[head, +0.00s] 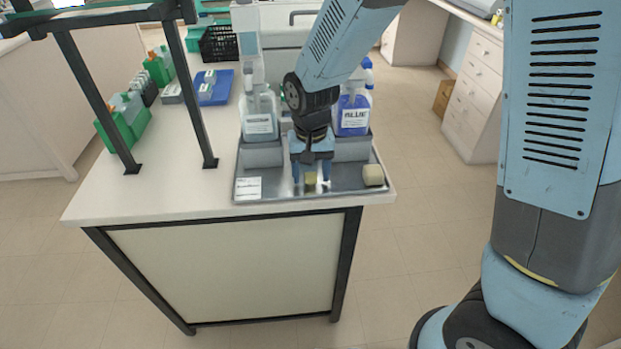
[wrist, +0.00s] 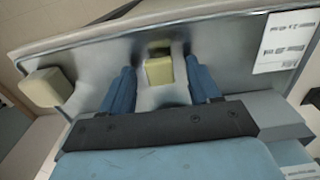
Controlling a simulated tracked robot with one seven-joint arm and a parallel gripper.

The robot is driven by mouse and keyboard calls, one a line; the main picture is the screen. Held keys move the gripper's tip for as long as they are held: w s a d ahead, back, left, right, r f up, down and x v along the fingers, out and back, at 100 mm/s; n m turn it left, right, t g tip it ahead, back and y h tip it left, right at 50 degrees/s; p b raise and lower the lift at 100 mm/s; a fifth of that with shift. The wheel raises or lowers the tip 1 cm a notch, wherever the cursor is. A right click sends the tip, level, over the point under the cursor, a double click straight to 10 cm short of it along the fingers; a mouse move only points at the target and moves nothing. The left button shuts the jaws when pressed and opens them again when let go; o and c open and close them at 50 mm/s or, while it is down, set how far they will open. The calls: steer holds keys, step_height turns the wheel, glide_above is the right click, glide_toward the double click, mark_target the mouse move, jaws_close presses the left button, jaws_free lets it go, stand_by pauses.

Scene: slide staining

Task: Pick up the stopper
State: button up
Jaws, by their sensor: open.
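A small yellowish stopper (head: 310,181) stands on the metal tray (head: 280,190) near its front edge. My gripper (head: 311,174) is above the tray, pointing down, with its blue fingers apart on either side of the stopper. In the wrist view the stopper (wrist: 159,70) shows between the two open fingers of my gripper (wrist: 160,66), with a visible gap on each side. I cannot tell the exact height of the fingertips over the tray.
A beige block (head: 373,175) sits at the tray's right end, and a white label card (head: 247,188) at its left. Behind my gripper stand a clear bottle (head: 259,118) and a blue-liquid bottle (head: 353,115) in grey holders. A black-legged rack (head: 90,95) stands at left.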

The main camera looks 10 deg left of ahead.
jaws_close()
stand_by(0.5)
steer(key=shift+r, duration=0.15)
